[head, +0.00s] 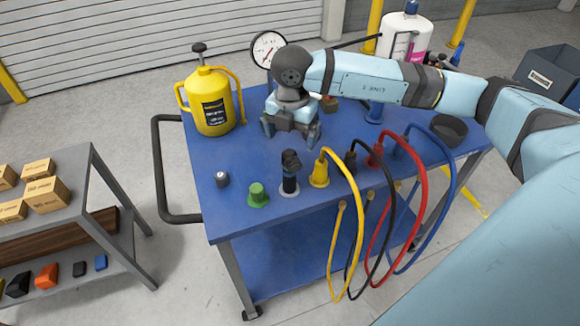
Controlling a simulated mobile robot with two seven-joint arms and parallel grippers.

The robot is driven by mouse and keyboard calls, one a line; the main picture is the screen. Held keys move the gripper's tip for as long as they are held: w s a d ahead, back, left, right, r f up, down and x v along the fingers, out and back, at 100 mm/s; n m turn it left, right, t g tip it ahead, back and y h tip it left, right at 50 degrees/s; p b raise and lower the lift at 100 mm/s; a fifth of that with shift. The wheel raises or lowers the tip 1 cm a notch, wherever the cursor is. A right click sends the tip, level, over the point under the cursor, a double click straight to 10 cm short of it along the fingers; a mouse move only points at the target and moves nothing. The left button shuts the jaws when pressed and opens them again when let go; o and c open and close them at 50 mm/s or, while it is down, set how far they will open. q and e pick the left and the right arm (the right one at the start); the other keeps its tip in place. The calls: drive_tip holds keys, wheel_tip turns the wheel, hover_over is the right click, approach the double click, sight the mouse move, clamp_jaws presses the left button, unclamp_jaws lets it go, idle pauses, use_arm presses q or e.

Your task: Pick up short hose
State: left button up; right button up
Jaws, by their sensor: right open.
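Several looped hoses run off the front edge of the blue cart: a yellow hose (360,225), a black hose (385,215), a red hose (424,200) and a blue hose (453,180). I cannot tell which one is the short hose. A short black upright fitting (290,178) stands left of the yellow hose's plug (320,172). My right gripper (291,138) is open, fingers pointing down, over the middle of the cart top and behind the black fitting. I see nothing between its fingers. My left gripper is not in view.
The blue cart top (230,155) carries a yellow sprayer (213,102), a gauge (268,48), a small grey cap (222,179), a green fitting (258,195) and a black bowl (449,129). A grey shelf (85,185) with boxes stands left. The front-left cart top has free room.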

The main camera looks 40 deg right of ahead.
sight(293, 154)
wheel_tip(293, 154, down, 4)
drive_tip(key=shift+f, duration=0.15)
drive_tip(key=f+p, duration=0.1)
drive_tip(key=f, duration=0.3)
drive_tip(key=shift+s+f, duration=0.15)
drive_tip(key=shift+s, duration=0.05)
drive_tip(key=shift+f, duration=0.5)
drive_tip(key=c, duration=1.2)
drive_tip(key=shift+r, duration=0.15)
wheel_tip(293, 154, up, 20)
drive_tip(key=b, duration=0.1)
